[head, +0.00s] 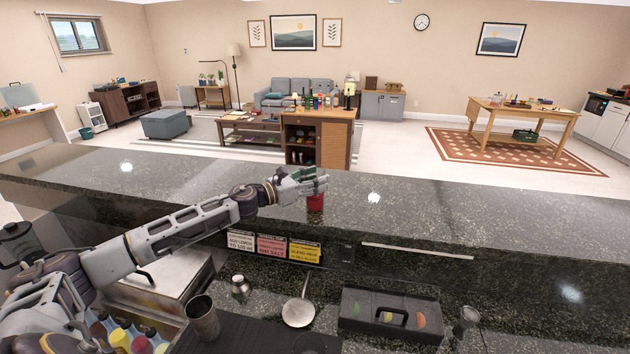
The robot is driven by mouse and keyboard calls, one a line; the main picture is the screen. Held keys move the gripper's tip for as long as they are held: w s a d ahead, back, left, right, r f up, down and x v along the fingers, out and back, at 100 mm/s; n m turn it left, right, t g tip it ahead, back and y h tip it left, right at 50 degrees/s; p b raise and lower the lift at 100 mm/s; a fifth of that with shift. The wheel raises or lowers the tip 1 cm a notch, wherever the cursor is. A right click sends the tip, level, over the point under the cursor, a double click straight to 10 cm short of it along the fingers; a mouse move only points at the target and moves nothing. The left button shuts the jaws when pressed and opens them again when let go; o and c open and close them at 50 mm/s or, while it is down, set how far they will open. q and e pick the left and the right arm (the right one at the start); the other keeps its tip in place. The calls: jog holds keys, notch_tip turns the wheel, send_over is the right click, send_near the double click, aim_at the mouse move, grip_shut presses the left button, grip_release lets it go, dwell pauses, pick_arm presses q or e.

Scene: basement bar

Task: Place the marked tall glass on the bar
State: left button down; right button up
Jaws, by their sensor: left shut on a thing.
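My left arm reaches across from the left in the head view, and its gripper (318,183) is over the dark granite bar (440,205). The gripper is shut on a red glass (315,203), taken to be the marked tall glass. Only its lower red part shows below the fingers; the fingers hide the rest. It looks upright, in front of the bar top's surface in the picture. I cannot tell whether its base touches the bar. My right gripper is not in view.
The bar top is clear on both sides of the gripper. On the lower counter are a metal shaker (203,318), a small metal jar (240,288), a strainer (299,312), a black garnish box (390,312) and several bottles (120,338). Signs (272,246) hang below the ledge.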

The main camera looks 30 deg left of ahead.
pick_arm(q)
jog(key=c, duration=1.1)
grip_release()
jog(key=shift+f, duration=0.15)
jog(key=o, duration=0.5)
jog(key=shift+s+r, duration=0.1)
jog(key=shift+r, duration=0.1)
